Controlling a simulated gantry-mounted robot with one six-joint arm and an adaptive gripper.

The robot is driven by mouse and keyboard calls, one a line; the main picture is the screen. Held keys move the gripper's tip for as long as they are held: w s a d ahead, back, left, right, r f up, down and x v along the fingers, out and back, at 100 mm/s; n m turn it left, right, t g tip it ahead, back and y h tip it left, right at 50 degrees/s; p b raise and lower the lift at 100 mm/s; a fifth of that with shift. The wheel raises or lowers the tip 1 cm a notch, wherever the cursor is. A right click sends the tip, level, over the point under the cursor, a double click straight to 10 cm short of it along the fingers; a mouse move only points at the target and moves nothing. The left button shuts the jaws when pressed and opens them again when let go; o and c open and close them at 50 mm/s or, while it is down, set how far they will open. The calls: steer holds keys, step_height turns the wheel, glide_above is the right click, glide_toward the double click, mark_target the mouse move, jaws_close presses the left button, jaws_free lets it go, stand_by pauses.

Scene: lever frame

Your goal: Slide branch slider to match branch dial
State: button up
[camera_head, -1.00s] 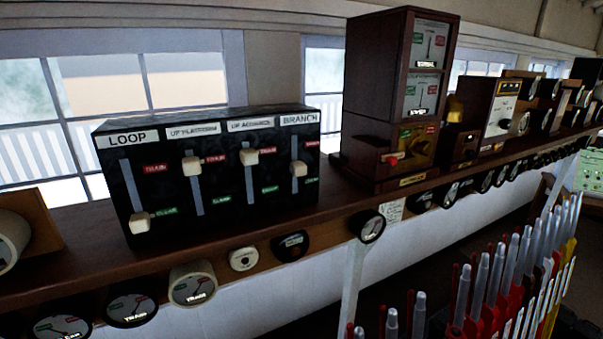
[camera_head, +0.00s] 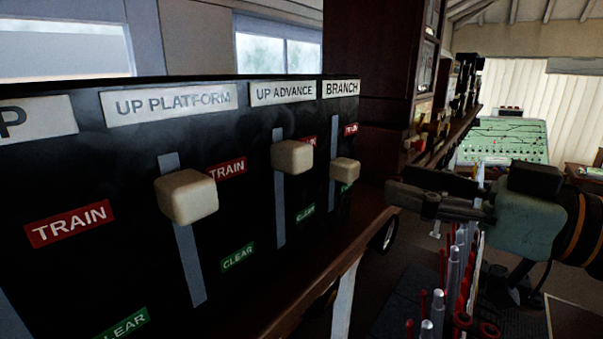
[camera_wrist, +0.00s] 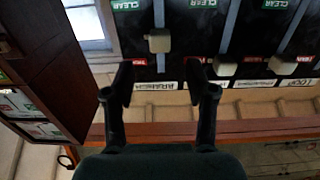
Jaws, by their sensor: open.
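The branch slider is a cream knob (camera_head: 345,170) in a grey slot under the BRANCH label (camera_head: 341,89), at the right end of the black box. It sits between the red TRAIN tag above and the green CLEAR tag below. My gripper (camera_head: 397,195) is right of it, apart from it. In the wrist view, which looks upside down, the knob (camera_wrist: 159,40) is centred beyond the spread fingers (camera_wrist: 161,76), with nothing between them. A round dial (camera_head: 389,235) on the shelf edge is seen edge-on; its face is unreadable, and I cannot tell whether it is the branch dial.
The UP ADVANCE knob (camera_head: 292,157) and UP PLATFORM knob (camera_head: 187,196) stick out to the left. A tall wooden cabinet (camera_head: 368,110) stands behind the box's right end. Levers (camera_head: 452,275) rise below my gripper. The wooden shelf (camera_head: 310,285) runs along the box's front.

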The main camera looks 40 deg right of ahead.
mark_target(356, 171)
steer(key=p+x, duration=0.1)
steer(key=x, duration=0.6)
steer(key=shift+w+p, duration=0.25)
steer(key=shift+p, duration=0.1)
jaws_close()
